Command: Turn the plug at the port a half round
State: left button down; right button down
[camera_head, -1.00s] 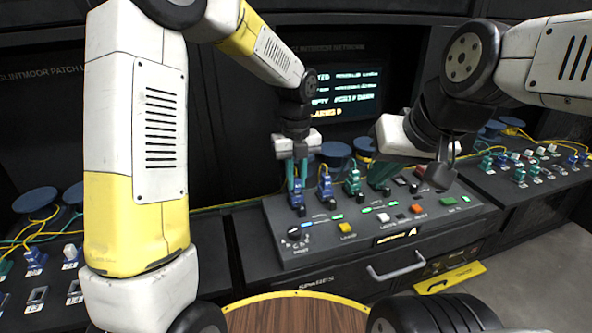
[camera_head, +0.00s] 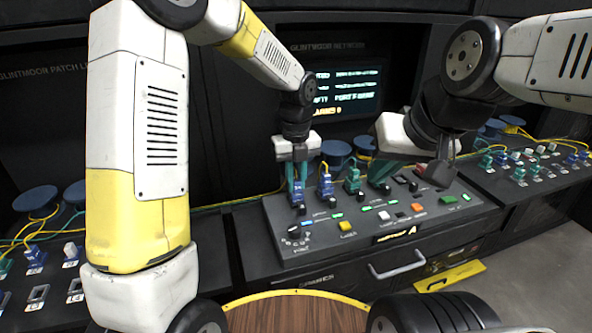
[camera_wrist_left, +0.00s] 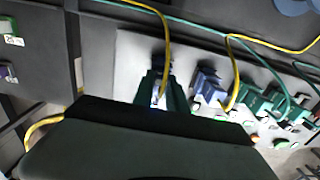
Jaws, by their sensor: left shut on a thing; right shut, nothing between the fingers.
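The blue plug (camera_head: 298,197) is upright at the leftmost port of the sloped grey splice panel (camera_head: 283,236). My left gripper (camera_head: 297,188) is above it, its teal fingers shut on the plug from both sides. In the left wrist view the fingers (camera_wrist_left: 161,95) stand around the plug, and a yellow cable runs up from it; its lower part is hidden. My right gripper (camera_head: 382,184) is shut and empty over the panel's middle, near a green plug (camera_head: 353,180).
A second blue plug (camera_head: 326,186) stands close to the right of the held one. A knob (camera_head: 294,231) and a yellow button (camera_head: 347,226) are in front. A lit screen (camera_head: 348,92) hangs behind. Yellow and teal cables cross behind the ports.

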pick_arm(q)
jog(key=c, duration=1.3)
grip_release()
jog(key=shift+o, duration=0.2)
jog(key=shift+r, duration=0.1)
notch_tip(320, 180, up, 8)
jog(key=shift+f, duration=0.2)
